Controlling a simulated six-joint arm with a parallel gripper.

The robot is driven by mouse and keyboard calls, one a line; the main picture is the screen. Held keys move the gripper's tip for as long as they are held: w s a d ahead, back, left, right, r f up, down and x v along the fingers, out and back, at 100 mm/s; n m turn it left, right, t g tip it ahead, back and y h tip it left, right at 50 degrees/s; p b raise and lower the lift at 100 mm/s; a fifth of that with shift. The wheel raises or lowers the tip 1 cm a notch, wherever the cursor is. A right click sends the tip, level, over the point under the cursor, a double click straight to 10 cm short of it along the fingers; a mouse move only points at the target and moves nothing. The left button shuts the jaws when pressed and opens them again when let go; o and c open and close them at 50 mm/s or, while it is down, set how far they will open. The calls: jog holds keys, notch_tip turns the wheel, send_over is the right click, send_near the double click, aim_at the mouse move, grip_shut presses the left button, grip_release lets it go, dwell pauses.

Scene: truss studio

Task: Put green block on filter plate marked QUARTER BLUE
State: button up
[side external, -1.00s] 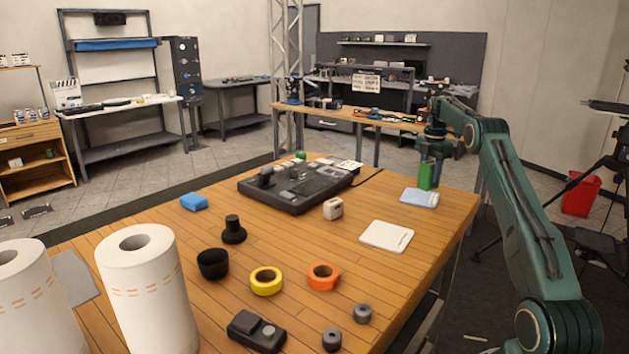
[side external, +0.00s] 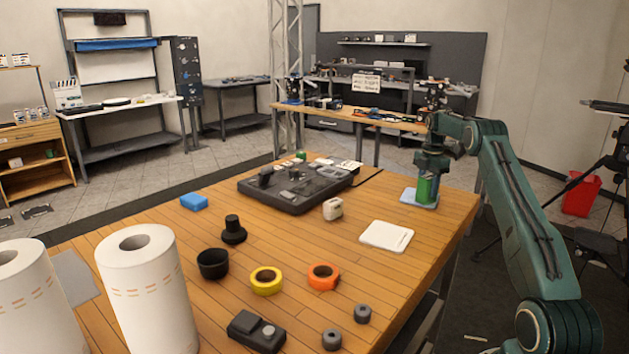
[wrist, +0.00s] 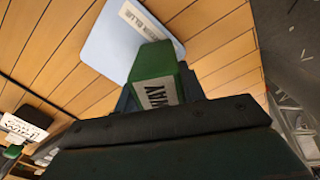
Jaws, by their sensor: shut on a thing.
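My gripper (side external: 428,182) is shut on the green block (side external: 427,190) and points down at the table's far right corner. The block is upright over the pale blue filter plate (side external: 408,196), its lower end at or just above the plate; I cannot tell if they touch. In the wrist view the green block (wrist: 154,62) sticks out from between the jaws and shows part of a label ending in "WAY". The pale blue plate (wrist: 105,45) lies beyond it; its white label is partly hidden, with "BLUE" readable.
A white plate (side external: 386,235) lies nearer on the wooden table (side external: 340,300). A small whitish block (side external: 333,208) and a dark console (side external: 300,199) are to the left.

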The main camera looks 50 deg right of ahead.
jog(key=shift+f, duration=0.1)
jog(key=o, duration=1.2)
jog(key=shift+r, duration=3.85)
